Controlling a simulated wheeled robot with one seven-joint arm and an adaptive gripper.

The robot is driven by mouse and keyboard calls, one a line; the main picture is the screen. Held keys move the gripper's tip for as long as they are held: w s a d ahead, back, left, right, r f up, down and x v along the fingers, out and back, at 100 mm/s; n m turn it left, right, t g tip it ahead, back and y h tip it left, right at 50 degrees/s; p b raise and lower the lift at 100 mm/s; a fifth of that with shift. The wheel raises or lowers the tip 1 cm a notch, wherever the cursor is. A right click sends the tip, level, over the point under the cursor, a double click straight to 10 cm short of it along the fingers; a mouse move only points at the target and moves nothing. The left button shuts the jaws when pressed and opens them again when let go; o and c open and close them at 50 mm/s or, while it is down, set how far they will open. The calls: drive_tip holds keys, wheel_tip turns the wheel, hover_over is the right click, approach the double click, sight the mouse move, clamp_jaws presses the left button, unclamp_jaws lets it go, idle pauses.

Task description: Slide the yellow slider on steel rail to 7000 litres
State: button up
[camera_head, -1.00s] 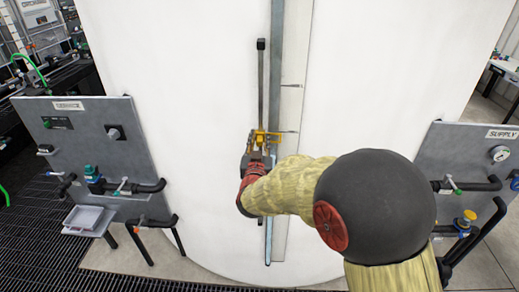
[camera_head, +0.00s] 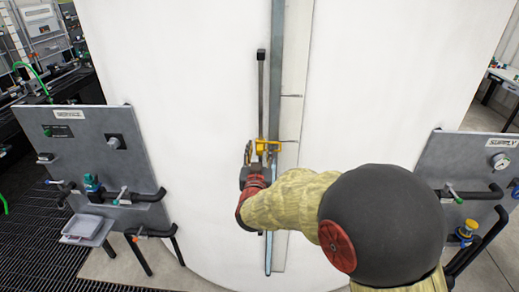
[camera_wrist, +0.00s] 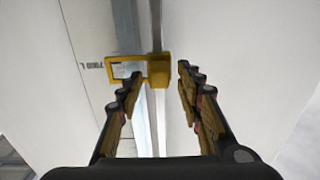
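The yellow slider (camera_head: 268,146) sits on the upright steel rail (camera_head: 262,95) on the front of the white tank. In the wrist view its block (camera_wrist: 158,74) is around the rail, and a yellow window frame (camera_wrist: 125,70) reaches left over the scale strip. A label that seems to read 7000 L (camera_wrist: 91,66) lies about level with that frame. My gripper (camera_head: 259,157) is just below and in front of the slider. In the wrist view my gripper (camera_wrist: 160,88) has its fingers apart, with the slider between and just beyond the fingertips. I see no finger clearly touching it.
A grey service panel (camera_head: 85,150) with valves and pipes stands left. A small tray (camera_head: 87,228) is at its foot. A grey supply panel (camera_head: 465,160) with a gauge stands right. A grey-blue vertical tube (camera_head: 276,60) runs beside the rail.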

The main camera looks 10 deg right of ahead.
drive_tip(key=v, duration=1.1)
drive_tip(key=shift+r, duration=0.1)
drive_tip(key=s+a+f+n+g+y, duration=0.25)
drive_tip(key=a+f+g+y, duration=0.3)
drive_tip(key=a+f, duration=0.5)
drive_tip(key=s+a+f+n+g+y+b, duration=0.1)
drive_tip(key=s+f+n+g+y+b, duration=0.15)
drive_tip(key=s+f+g, duration=0.4)
drive_tip(key=s+d+r+g+b, duration=0.1)
drive_tip(key=s+d+b, duration=0.3)
drive_tip(key=s, duration=1)
drive_tip(key=s+d+r+h+b, duration=0.1)
drive_tip(key=s+d+r+b, duration=0.1)
drive_tip(key=d, duration=0.3)
drive_tip(key=s+d+r+m+t+h+b, duration=0.1)
drive_tip(key=s+d+r+b, duration=0.1)
drive_tip(key=s+d, duration=0.2)
drive_tip(key=shift+s+d+b, duration=0.3)
drive_tip(key=shift+d, duration=0.9)
